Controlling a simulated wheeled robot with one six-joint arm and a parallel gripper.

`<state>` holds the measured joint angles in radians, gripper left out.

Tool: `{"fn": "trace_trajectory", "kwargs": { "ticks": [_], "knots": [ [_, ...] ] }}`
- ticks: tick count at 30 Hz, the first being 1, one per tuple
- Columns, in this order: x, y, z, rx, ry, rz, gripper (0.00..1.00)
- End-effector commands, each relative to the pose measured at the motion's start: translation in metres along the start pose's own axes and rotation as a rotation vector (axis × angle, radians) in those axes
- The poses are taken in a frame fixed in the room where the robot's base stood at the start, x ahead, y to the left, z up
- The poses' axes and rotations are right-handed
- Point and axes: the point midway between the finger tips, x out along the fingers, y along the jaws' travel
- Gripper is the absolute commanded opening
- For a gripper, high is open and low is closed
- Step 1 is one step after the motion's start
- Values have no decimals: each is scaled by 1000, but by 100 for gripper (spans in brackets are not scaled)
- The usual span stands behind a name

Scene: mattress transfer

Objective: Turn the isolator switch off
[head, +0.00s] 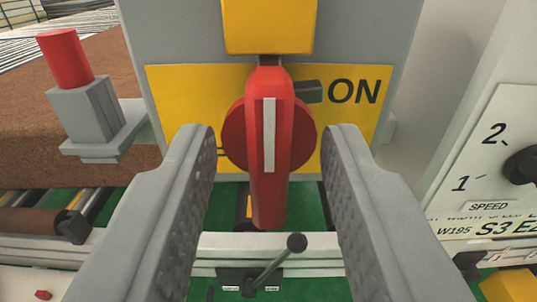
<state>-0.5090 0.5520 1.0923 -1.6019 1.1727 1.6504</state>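The isolator switch (268,150) is a red handle with a white stripe on a round red base, set on a yellow plate (182,95). Its handle stands vertical in the picture. The word ON shows at the right of the plate, with a dark block beside it. My gripper (268,140) is open, with one grey finger on each side of the handle. Gaps show between both fingers and the handle. The fingers cover parts of the plate's lower left and lower right.
A yellow block (268,25) sits just above the handle. A red-topped grey post (88,95) stands at left beside a brown slab (25,110). A white panel (490,190) with a black SPEED knob is at right. A small black lever (275,265) is below.

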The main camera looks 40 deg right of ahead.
Motion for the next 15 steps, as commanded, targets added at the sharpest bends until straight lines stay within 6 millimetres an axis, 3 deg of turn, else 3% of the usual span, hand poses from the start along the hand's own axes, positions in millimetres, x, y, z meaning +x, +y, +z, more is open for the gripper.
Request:
{"fn": "trace_trajectory", "kwargs": {
  "ticks": [2,7,15],
  "knots": [
    [0,0,0,0,0,0,31],
    [0,0,0,0,0,0,0],
    [0,0,0,-12,0,0,0]
  ]
}}
